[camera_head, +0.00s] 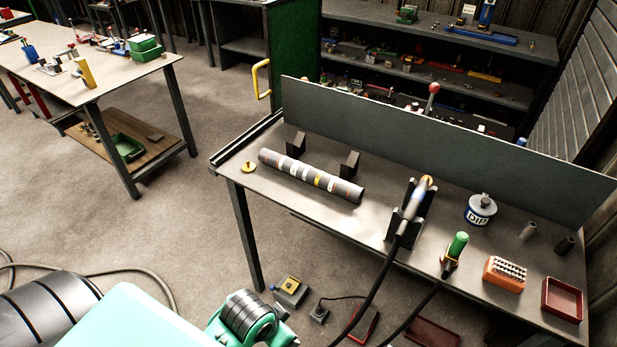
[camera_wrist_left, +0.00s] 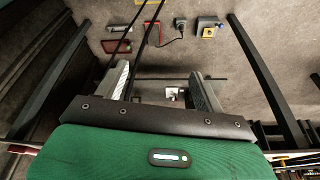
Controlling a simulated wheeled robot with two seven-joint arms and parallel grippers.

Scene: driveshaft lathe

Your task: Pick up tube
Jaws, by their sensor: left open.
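The tube (camera_head: 291,170) is a long dark grey cylinder with pale and yellow bands. It lies at a slant on the left half of the workbench (camera_head: 272,203), in front of two dark blocks. My left gripper (camera_wrist_left: 163,88) is open in the left wrist view, with its two fingers apart and nothing held between them. Floor and tools lie beyond the fingers; I cannot make out the tube in that view. In the head view parts of my arm show at the lower left, but the fingers do not show. My right gripper is in neither view.
A grey panel (camera_head: 440,140) stands along the bench's back. A torch stand (camera_head: 409,212), blue-labelled can (camera_head: 480,209), orange block (camera_head: 504,274) and red tray (camera_head: 562,299) fill the right half. Cables hang off the front. Boxes (camera_head: 290,291) lie on the floor.

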